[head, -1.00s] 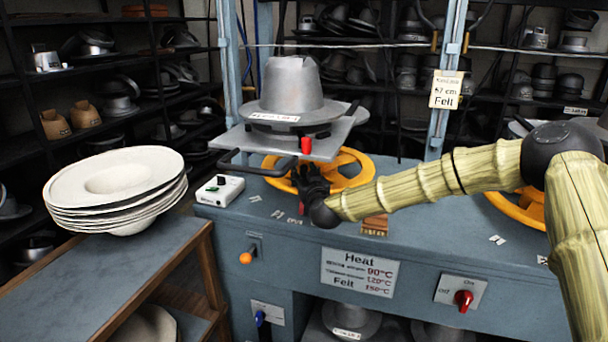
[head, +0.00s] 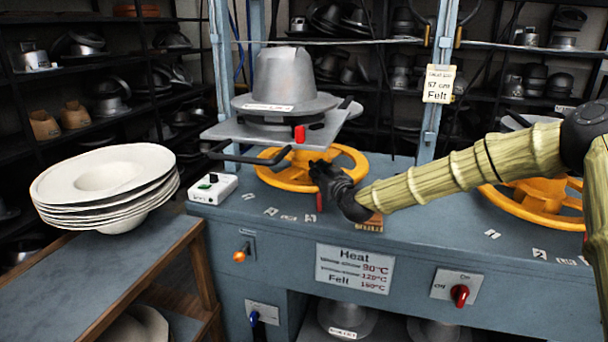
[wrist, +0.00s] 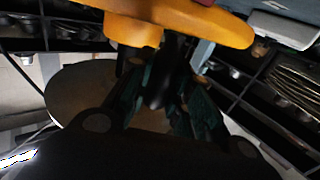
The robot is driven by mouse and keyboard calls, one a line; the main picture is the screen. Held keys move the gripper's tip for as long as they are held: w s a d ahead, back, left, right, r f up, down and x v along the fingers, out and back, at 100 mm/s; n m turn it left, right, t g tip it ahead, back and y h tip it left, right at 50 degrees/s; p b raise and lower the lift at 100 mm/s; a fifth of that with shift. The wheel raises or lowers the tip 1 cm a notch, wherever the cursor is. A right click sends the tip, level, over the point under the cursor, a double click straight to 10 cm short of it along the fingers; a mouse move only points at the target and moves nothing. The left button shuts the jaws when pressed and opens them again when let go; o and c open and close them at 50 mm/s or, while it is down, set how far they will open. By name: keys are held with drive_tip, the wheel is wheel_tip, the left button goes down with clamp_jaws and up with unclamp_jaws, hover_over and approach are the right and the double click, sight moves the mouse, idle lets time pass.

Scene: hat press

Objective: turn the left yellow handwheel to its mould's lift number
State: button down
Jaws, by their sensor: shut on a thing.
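The left yellow handwheel (head: 283,180) lies flat on the blue-grey bench beneath a raised plate (head: 225,133). A grey hat mould (head: 285,78) stands on that plate; its white label (head: 268,107) is too small to read. A red marker (head: 319,202) shows just under my gripper. Small white number labels (head: 288,217) lie on the bench in front of the wheel, not legible.
A second yellow handwheel (head: 535,200) sits at the right, partly behind my arm. A black bar handle (head: 250,157) juts from the plate. A white button box (head: 213,188) stands left of the wheel. White felt hats (head: 105,185) are stacked on the left table.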

drive_tip(key=d, duration=0.3)
drive_tip(key=shift+w+d, duration=0.2)
drive_tip(key=shift+w, duration=0.15)
drive_tip(key=shift+r, duration=0.1)
drive_tip(key=c, duration=1.3)
unclamp_jaws()
drive_tip(key=shift+a, duration=0.1)
drive_tip(key=shift+r, duration=4.9)
